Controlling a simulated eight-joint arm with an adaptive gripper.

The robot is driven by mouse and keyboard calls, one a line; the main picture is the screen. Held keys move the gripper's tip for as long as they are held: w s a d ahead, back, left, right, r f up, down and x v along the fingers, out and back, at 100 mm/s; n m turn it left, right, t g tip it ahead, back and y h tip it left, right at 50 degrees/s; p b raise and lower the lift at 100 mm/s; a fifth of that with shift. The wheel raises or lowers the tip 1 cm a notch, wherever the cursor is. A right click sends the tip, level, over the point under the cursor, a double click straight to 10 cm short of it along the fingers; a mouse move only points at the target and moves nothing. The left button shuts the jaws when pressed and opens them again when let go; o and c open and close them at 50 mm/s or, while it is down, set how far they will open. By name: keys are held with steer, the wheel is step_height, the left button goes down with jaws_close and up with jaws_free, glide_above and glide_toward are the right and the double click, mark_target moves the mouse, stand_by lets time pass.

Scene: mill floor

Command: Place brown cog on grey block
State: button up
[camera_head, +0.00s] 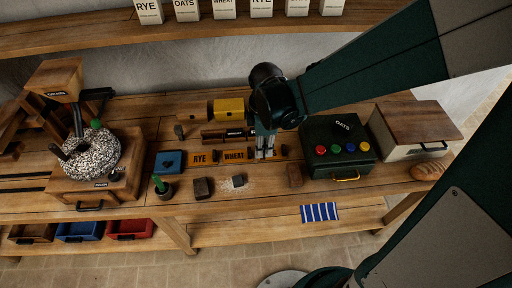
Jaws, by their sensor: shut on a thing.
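My gripper (265,155) points down over the middle of the bench, just behind the front strip of the top, beside the orange WHEAT label. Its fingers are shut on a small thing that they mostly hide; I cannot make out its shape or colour. I cannot pick out a brown cog for certain. A small grey block (238,181) lies on a pale, crumbly patch, in front and left of the gripper and apart from it. A dark grey-brown block (202,188) lies further left, and a reddish-brown block (295,175) lies to the right.
A dark green box with coloured buttons (338,146) stands right of the gripper, with a wooden-lidded bin (416,130) beyond. A millstone (91,154) is at left. A blue square block (170,163) and a dark pot (163,188) stand left of centre.

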steer(key=s+a+r+p, duration=0.2)
steer(key=s+a+r, duration=0.1)
steer(key=a, duration=0.7)
steer(key=shift+s+r, duration=0.15)
steer(key=shift+s, duration=0.35)
glide_above(238, 179)
steer(key=shift+f, duration=2.95)
steer(key=shift+f, duration=2.05)
steer(key=shift+f+b, duration=0.2)
steer(key=shift+b, duration=0.25)
steer(key=o, duration=0.8)
